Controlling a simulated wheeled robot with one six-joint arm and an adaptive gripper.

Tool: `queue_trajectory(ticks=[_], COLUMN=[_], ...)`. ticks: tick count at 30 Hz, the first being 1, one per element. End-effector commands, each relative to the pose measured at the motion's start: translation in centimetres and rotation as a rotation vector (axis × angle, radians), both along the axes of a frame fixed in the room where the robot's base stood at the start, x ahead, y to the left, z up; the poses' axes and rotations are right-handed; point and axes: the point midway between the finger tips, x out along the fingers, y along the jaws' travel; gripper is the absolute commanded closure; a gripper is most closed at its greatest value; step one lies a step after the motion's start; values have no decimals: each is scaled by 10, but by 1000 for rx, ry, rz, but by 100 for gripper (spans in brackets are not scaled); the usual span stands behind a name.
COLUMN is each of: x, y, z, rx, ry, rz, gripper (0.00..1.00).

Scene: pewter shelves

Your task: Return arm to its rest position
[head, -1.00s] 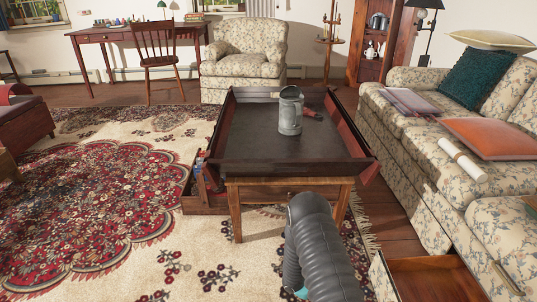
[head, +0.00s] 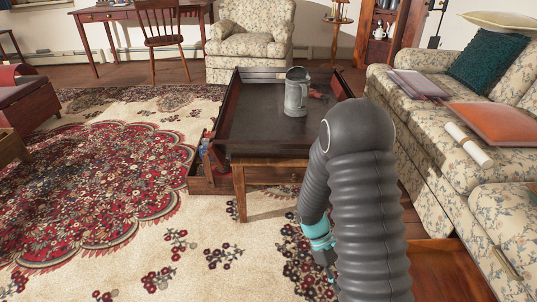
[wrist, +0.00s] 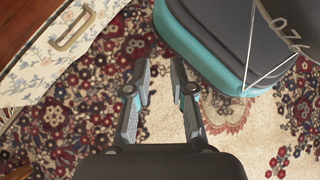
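My arm, in a ribbed dark sleeve, is folded in front of the coffee table in the head view. My gripper (wrist: 160,85) shows in the wrist view with its two fingers apart and nothing between them. It points down over the patterned rug (wrist: 130,40), beside my own teal and grey base. In the head view only part of the gripper shows, low beside the arm, and its fingertips are hard to make out there.
A dark-topped coffee table (head: 255,125) with a grey metal tankard (head: 296,92) stands just beyond my arm. A floral sofa (head: 430,150) runs along the right.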

Motion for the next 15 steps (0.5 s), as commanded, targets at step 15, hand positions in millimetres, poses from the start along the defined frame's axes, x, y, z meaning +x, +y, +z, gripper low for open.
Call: queue_trajectory(ticks=[15], x=[-12], y=[33], z=[137], rx=[45], ry=[-483], rz=[-450], gripper=[77])
